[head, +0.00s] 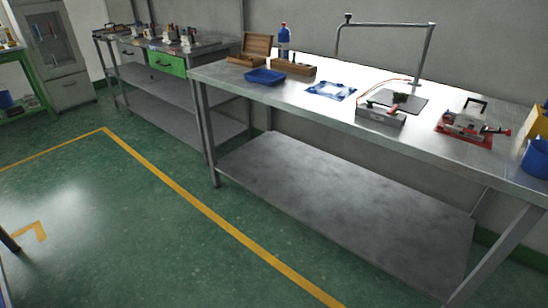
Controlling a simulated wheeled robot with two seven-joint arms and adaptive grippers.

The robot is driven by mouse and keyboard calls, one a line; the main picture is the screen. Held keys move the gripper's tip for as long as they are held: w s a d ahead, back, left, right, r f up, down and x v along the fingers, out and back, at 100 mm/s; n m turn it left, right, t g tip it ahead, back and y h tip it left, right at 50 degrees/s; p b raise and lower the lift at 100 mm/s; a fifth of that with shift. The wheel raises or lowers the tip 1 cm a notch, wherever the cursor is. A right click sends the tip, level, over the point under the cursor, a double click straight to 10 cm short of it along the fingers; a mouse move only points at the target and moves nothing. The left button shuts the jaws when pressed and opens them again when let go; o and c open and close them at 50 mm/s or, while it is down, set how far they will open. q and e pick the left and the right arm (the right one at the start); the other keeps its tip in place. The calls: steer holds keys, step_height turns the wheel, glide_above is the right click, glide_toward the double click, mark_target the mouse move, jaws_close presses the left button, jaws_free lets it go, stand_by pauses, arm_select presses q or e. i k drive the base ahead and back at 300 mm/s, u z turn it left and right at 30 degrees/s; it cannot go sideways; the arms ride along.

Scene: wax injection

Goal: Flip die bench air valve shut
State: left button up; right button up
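The metal bench (340,108) stands along the wall on the right. A grey box-shaped unit (381,116) sits on it, with a dark plate (404,101) behind it. A thin red-orange line (385,82) runs from near this unit to the foot of a bent metal pipe frame (427,52). A clamp-like fixture (466,122) with a red base and a black handle stands to the right. I cannot make out for certain which part is the air valve, or its lever position. Neither of my grippers is in view.
A blue cup (535,158) is at the right edge. Green floor (130,220) in front is clear.

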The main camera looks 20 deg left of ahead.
mark_target(394, 108)
steer(key=i, duration=1.9)
steer(key=z, duration=0.45)
